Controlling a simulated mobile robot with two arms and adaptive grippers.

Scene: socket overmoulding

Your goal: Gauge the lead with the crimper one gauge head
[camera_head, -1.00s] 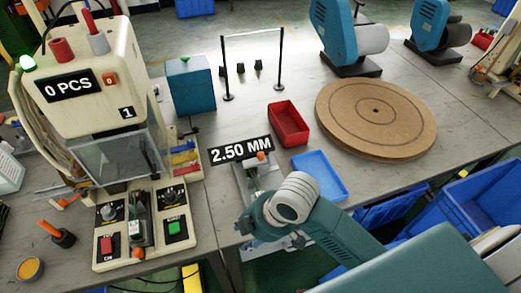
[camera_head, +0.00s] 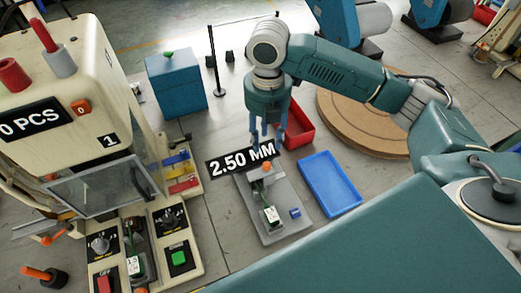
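The gauge (camera_head: 255,222) is a grey plate fixture on the bench with an orange knob and a black 2.50 MM display (camera_head: 240,158) behind it. A small white and green piece (camera_head: 270,214) sits on its front part; I cannot tell if it is the lead. My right gripper (camera_head: 268,140) points down just behind the gauge, near the display. Its fingers are apart and nothing shows between them. Crimper one (camera_head: 60,90), cream with a 0 PCS display and a clear guard, stands at the left. My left gripper is out of view.
A blue tray (camera_head: 329,184) lies right of the gauge. A red bin (camera_head: 299,128) is partly behind my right gripper. A blue box (camera_head: 176,84) stands behind, and a wooden disc (camera_head: 345,132) lies beyond my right arm.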

